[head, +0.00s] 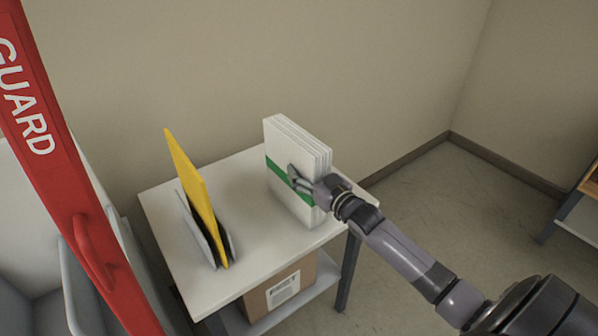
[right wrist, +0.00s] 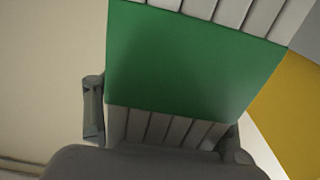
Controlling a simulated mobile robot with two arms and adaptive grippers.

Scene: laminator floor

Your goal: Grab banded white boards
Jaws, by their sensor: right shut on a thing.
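The banded white boards (head: 293,150) stand upright as a stack on the white table, with a green band (head: 279,174) around their middle. My right gripper (head: 305,182) is at the stack's near right side, at the height of the band, and is shut on the boards. In the right wrist view the green band (right wrist: 190,65) and the board edges (right wrist: 165,126) lie between the two fingers (right wrist: 165,115). The right-hand finger is mostly hidden there. My left gripper is not in view.
A yellow board (head: 197,187) stands in a grey holder on the white table (head: 245,255), left of the stack. A cardboard box (head: 283,288) sits on the shelf below. A red guard bar (head: 65,165) crosses the left side. Open floor (head: 420,220) lies to the right.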

